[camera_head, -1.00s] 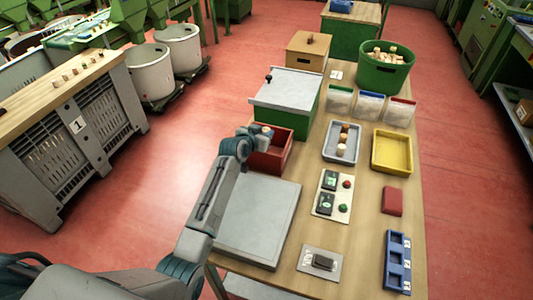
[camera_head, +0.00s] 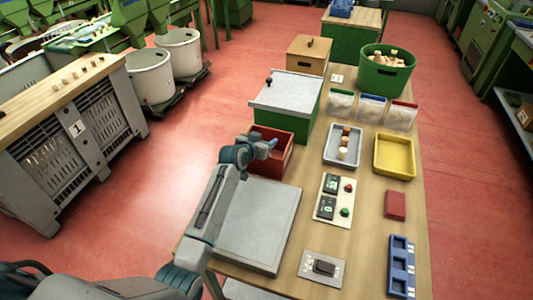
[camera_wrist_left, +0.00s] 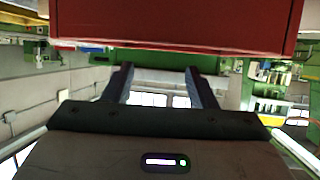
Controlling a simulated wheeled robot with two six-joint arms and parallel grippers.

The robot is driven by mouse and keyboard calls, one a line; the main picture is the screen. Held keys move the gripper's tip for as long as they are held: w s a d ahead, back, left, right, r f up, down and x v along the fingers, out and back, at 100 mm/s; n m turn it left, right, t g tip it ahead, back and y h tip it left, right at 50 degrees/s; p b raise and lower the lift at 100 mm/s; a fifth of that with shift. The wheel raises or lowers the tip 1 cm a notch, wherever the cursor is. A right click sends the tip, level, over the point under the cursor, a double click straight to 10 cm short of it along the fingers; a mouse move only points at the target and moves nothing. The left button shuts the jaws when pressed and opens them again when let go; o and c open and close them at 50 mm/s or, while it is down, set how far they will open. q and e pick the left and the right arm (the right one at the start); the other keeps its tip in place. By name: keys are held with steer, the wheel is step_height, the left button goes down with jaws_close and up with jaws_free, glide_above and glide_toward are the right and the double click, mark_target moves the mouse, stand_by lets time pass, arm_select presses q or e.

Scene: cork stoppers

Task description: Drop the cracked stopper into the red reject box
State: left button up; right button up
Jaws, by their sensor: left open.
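The red reject box (camera_head: 284,153) stands on the left side of the table, in front of the green cabinet. Its wall (camera_wrist_left: 175,28) fills the top of the left wrist view. My left gripper (camera_head: 268,147) is at the box's left side, by its rim. In the left wrist view its two fingers (camera_wrist_left: 160,75) are apart with nothing between them. The inside of the red box is largely hidden by my gripper and the wall. My right gripper is not in view.
A grey plate (camera_head: 257,225) lies in front of the red box. The green cabinet (camera_head: 287,95) rises behind it. A yellow tray (camera_head: 378,171), a control panel (camera_head: 328,210) and a green tub of corks (camera_head: 372,75) are on the table to the right.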

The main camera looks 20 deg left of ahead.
arm_select(q)
steer(key=b+v, duration=0.3)
steer(key=v, duration=0.7)
steer(key=shift+s, duration=0.2)
steer(key=shift+r, duration=0.1)
